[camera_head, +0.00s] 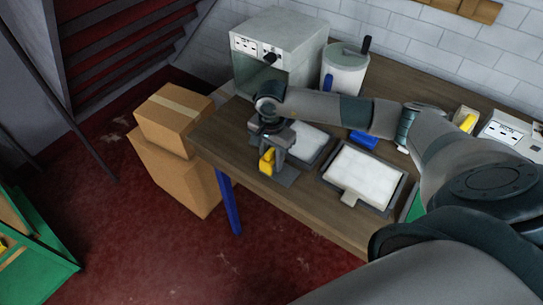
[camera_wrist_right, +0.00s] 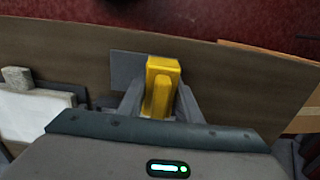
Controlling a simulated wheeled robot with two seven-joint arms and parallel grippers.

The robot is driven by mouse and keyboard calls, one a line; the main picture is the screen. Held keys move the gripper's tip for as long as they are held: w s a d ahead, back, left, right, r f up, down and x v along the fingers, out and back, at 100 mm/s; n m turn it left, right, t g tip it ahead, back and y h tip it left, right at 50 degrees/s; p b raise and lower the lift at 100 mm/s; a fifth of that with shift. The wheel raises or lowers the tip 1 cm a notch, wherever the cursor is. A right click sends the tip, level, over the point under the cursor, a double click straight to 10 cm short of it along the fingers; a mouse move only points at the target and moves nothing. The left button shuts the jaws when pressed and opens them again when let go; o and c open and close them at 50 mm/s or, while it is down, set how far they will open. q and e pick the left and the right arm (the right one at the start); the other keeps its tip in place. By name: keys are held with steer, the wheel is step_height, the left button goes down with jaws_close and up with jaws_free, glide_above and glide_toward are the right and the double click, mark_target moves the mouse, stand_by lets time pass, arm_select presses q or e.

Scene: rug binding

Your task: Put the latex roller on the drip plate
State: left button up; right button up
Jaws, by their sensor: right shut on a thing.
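The yellow latex roller (camera_head: 266,161) is between the fingers of my right gripper (camera_head: 273,154), which is shut on it at the table's front edge. In the right wrist view the roller (camera_wrist_right: 161,86) stands up between the fingertips (camera_wrist_right: 158,100). The flat grey drip plate (camera_head: 286,178) lies on the table under the gripper. It also shows in the right wrist view (camera_wrist_right: 126,69), directly behind the roller. I cannot tell whether the roller touches the plate; its lower end is hidden. My left gripper is not in view.
Two dark trays with white slabs, a near one (camera_head: 365,175) and a farther one (camera_head: 310,139), lie close to the plate. A blue block (camera_head: 363,138), a white canister (camera_head: 343,72) and a grey machine (camera_head: 278,48) stand behind. Cardboard boxes (camera_head: 172,120) stand left of the table.

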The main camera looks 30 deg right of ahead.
steer(key=shift+f, duration=0.15)
steer(key=o, duration=1)
steer(key=shift+r, duration=0.25)
steer(key=shift+w+r+b, duration=0.1)
steer(key=shift+r+b, duration=0.05)
steer(key=shift+b, duration=0.15)
step_height(320, 180, up, 10)
steer(key=b, duration=0.4)
steer(key=shift+r+b, duration=0.1)
steer(key=shift+b, duration=0.25)
steer(key=shift+r, duration=0.7)
